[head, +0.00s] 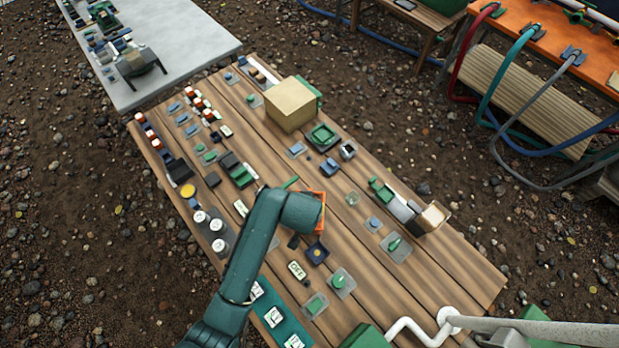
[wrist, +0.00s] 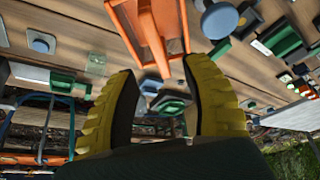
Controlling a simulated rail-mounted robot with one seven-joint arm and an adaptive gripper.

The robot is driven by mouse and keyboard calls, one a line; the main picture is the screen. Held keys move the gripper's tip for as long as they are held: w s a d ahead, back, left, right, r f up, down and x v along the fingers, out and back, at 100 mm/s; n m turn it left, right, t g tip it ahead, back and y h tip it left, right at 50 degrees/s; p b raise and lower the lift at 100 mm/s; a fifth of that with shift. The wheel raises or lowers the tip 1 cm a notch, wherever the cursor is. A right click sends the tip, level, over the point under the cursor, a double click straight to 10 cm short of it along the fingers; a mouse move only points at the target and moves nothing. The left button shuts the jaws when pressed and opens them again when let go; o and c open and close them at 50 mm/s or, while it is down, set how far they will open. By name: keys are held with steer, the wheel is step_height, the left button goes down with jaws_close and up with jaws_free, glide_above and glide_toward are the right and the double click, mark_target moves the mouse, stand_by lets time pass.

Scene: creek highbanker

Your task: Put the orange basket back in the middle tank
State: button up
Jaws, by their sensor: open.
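The orange basket (head: 322,198) shows only in part in the head view, behind the end of my arm over the middle of the wooden table. In the wrist view, an orange frame-like part (wrist: 175,25) of it fills the top centre, with arms reaching down towards my fingers. My gripper (wrist: 165,105) is open, its two yellow ribbed fingers spread wide below the orange part. No finger is seen closed on it; whether either touches it I cannot tell. My fingertips are hidden in the head view. I cannot make out which thing is the middle tank.
The wooden table (head: 455,270) is crowded with small blocks, switches and trays. A tan box (head: 291,104) stands towards the back. A white pipe (head: 415,328) and a green block (head: 366,337) are at the front right. A grey table (head: 195,35) stands back left, an orange bench (head: 540,40) back right.

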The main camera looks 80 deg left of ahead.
steer(key=b+x, duration=0.1)
steer(key=x, duration=0.7)
steer(key=shift+w+b, duration=0.2)
steer(key=shift+b, duration=0.2)
steer(key=shift+a+f, duration=0.1)
steer(key=shift+f, duration=0.25)
jaws_close()
